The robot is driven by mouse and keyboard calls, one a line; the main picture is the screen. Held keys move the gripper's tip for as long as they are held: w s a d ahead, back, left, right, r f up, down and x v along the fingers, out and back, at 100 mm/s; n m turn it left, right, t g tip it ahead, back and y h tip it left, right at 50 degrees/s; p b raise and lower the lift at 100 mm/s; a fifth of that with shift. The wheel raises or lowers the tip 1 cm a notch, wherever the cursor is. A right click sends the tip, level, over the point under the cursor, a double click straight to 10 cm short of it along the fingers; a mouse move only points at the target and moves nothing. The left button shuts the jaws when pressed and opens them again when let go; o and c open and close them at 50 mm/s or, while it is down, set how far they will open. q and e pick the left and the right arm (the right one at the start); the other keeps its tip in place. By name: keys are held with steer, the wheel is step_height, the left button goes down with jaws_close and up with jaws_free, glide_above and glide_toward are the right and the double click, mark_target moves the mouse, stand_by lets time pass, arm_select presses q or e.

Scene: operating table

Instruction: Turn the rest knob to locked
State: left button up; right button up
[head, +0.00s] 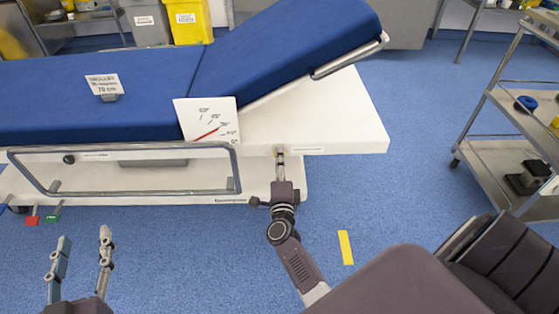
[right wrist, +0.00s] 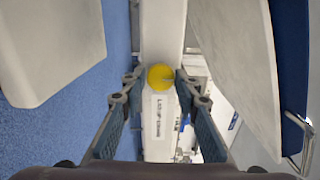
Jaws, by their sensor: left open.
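The rest knob (right wrist: 160,77) is a round yellow knob on the white side of the table. In the right wrist view it lies between my right gripper's fingertips (right wrist: 160,82), which are drawn in close on both sides of it. A small mark shows on its face; its setting is not readable. In the head view my right gripper (head: 280,160) reaches the table's side below the raised section and hides most of the knob. My left gripper (head: 83,250) is open and empty in front of the table, at lower left.
The blue operating table (head: 140,75) has a raised backrest (head: 285,45). An angle dial (head: 208,112) with a red pointer stands near the hinge. A metal side rail (head: 130,192) runs along the front left. A steel cart (head: 490,150) stands at right.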

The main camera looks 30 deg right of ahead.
steer(key=o, duration=0.3)
steer(key=shift+n, duration=0.3)
